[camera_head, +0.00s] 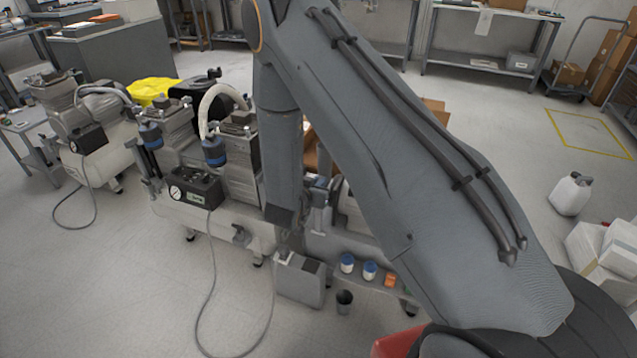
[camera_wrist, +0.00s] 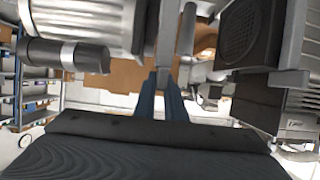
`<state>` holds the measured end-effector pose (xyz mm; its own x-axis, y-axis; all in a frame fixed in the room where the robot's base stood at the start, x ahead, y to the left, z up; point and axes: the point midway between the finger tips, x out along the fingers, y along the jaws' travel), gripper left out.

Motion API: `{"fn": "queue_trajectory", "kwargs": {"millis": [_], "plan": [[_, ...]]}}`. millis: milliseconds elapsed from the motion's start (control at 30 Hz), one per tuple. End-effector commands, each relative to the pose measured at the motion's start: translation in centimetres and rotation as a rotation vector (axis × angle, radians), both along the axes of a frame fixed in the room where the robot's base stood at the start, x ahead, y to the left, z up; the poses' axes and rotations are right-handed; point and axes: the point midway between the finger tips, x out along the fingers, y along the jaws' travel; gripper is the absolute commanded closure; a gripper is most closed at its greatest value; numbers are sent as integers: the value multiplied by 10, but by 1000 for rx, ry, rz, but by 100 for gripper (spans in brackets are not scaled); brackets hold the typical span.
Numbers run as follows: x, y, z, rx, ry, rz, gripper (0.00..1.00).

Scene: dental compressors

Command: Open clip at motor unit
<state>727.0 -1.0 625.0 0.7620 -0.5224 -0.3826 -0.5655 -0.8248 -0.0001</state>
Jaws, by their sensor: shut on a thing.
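In the wrist view, the dark blue fingers of my gripper (camera_wrist: 163,82) reach up from the bottom middle. They are close together on a narrow grey upright piece, which appears to be the clip (camera_wrist: 166,48). Whether the clip is open or closed cannot be told. The motor unit (camera_wrist: 92,22), a ribbed light grey housing, is at upper left with a black cylinder (camera_wrist: 65,54) below it. In the head view, my arm hides the motor side of the machine, and my gripper and the clip cannot be made out.
A black grilled block (camera_wrist: 246,34) stands close on the right in the wrist view. In the head view, compressor units with a black gauge box (camera_head: 195,187) stand to the left. A grey box (camera_head: 300,279) and blue-lidded jars (camera_head: 347,262) are low in front. Floor at left front is clear except for a cable.

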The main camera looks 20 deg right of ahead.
Motion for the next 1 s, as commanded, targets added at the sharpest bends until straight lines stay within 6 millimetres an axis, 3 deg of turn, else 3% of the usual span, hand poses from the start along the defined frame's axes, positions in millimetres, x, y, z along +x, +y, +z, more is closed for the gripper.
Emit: {"fn": "queue_trajectory", "kwargs": {"millis": [367, 1000], "plan": [[-2, -3, 1, 0, 3, 231, 100], [1, -4, 1, -2, -1, 835, 100]]}}
